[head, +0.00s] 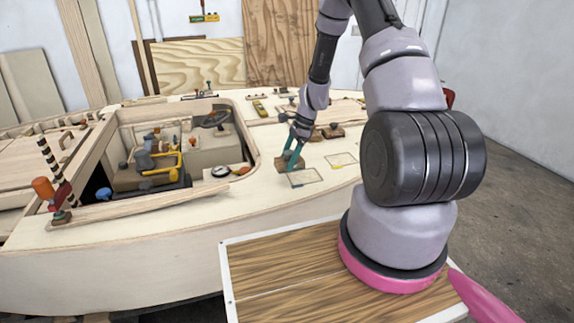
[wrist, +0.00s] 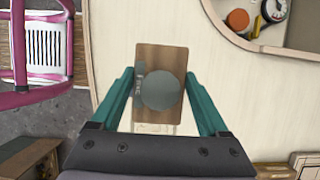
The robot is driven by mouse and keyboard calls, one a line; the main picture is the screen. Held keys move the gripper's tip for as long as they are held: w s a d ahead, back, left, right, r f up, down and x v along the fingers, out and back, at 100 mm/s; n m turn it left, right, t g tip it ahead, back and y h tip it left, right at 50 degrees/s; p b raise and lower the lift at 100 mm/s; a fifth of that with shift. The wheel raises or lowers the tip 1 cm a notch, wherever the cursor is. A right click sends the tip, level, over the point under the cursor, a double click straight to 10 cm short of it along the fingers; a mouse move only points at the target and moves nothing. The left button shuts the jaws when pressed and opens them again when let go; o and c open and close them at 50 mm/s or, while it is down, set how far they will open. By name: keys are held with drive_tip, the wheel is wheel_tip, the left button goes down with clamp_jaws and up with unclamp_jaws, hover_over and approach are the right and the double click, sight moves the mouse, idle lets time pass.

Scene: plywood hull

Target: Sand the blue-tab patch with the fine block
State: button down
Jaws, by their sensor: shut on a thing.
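My gripper (head: 292,157) has teal fingers and is shut on a brown wooden sanding block (head: 289,164) over the pale plywood deck. In the wrist view the block (wrist: 172,57) sits between the fingers (wrist: 160,90), with a grey round top and small lettering I cannot read surely. A thin-outlined patch (head: 304,179) lies on the deck just in front of the block. A second, yellowish-outlined patch (head: 341,160) lies to its right. I cannot make out a blue tab on either. Whether the block touches the deck is unclear.
An open cockpit (head: 187,150) with a raised rim, a steering wheel and yellow parts lies left of the gripper. Another brown block (head: 333,131) rests behind right. A wood-grain surface (head: 285,270) is in front.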

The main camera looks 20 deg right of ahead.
drive_tip(key=shift+r, duration=1.45)
drive_tip(key=shift+d, duration=0.1)
